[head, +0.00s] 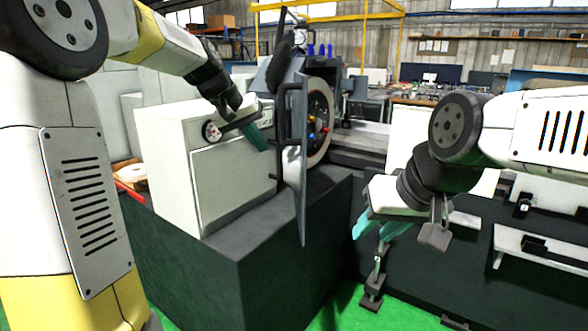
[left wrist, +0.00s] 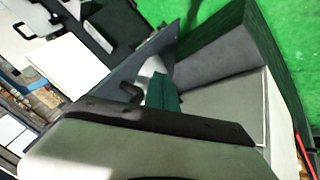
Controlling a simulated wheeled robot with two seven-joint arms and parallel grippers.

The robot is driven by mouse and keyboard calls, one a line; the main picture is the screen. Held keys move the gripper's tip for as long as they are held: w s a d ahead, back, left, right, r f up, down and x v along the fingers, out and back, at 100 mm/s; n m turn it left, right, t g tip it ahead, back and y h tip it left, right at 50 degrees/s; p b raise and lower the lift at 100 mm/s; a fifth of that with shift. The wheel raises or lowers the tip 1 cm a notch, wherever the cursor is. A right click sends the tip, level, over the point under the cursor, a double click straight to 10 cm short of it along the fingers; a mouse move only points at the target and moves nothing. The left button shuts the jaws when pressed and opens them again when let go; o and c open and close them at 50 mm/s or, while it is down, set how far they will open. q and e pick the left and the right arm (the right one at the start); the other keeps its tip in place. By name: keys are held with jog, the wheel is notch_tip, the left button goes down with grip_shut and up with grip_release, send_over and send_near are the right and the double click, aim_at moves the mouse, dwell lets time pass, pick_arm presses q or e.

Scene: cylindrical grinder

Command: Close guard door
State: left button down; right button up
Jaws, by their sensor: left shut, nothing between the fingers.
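The guard door (head: 303,195) is a thin grey-blue panel on the grinder, seen nearly edge-on. It stands out toward me, with the round part carrying colored knobs (head: 320,118) visible to its right. A dark bar handle (head: 281,125) runs upright on its left face. My left gripper (head: 258,138) has teal fingers, shut and empty, just left of the handle and apparently apart from it. In the left wrist view, the shut fingers (left wrist: 162,92) point toward the door panel (left wrist: 122,80). My right gripper (head: 378,228) hangs to the right of the door, its teal fingers apart and empty.
A pale cabinet (head: 225,180) with a dial stands left of the door on the dark machine base (head: 250,245). A white sheet-like surface lies behind my right arm. Green floor (head: 345,305) shows in front, with open air between the door and my right gripper.

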pick_arm(q)
jog(key=w, duration=0.2)
send_near(301, 174)
notch_tip(301, 174, down, 3)
jog(key=shift+w+d+f, duration=0.1)
jog(key=shift+w+d, duration=0.1)
jog(key=shift+d, duration=0.25)
jog(key=shift+w+d+f, duration=0.15)
jog(key=shift+w+d, duration=0.1)
jog(key=shift+d, duration=0.2)
